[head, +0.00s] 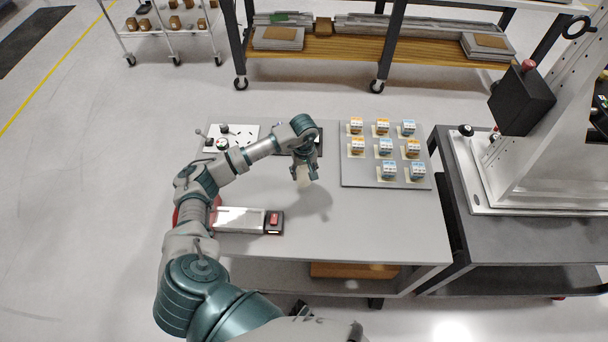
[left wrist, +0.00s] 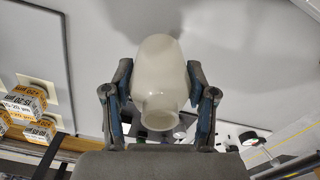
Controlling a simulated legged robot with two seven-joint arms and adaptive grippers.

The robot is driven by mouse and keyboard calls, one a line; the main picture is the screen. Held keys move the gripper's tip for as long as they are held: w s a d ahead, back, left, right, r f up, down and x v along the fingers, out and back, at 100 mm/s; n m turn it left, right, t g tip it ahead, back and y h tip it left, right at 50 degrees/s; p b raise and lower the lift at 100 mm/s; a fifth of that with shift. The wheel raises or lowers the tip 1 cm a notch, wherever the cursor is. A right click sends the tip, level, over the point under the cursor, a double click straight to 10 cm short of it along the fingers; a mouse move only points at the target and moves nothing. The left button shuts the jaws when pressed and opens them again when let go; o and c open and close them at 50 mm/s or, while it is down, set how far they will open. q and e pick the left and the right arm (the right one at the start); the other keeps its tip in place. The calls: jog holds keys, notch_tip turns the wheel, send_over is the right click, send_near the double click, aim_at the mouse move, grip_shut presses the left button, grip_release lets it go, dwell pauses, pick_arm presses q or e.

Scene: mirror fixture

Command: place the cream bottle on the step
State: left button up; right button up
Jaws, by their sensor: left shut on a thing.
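The cream bottle (head: 304,181) is held between the fingers of my left gripper (head: 304,171), above the middle of the grey table (head: 345,228). In the left wrist view the bottle (left wrist: 160,70) is pale and rounded, with its open neck toward the camera. The two fingers of my left gripper (left wrist: 160,78) close on its sides. A shadow lies on the table to the right of the bottle. I cannot tell for certain which surface is the step. My right gripper is not in view.
A grey board (head: 365,178) with several small labelled boxes lies at the right of the table. A white plate (head: 240,131) with small parts is at the back left. A white and black unit with a red top (head: 240,220) lies at the front left. The front right is clear.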

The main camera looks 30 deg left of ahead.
aim_at(304, 175)
pick_arm(q)
jog(key=shift+w+a, duration=0.25)
jog(key=shift+w, duration=0.05)
jog(key=shift+f, duration=0.3)
notch_tip(304, 175, down, 2)
jog(key=shift+f, duration=0.5)
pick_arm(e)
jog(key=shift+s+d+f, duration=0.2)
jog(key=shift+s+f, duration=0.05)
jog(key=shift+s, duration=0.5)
pick_arm(q)
jog(key=o, duration=1)
jog(key=shift+f, duration=0.1)
jog(key=shift+o, duration=1.4)
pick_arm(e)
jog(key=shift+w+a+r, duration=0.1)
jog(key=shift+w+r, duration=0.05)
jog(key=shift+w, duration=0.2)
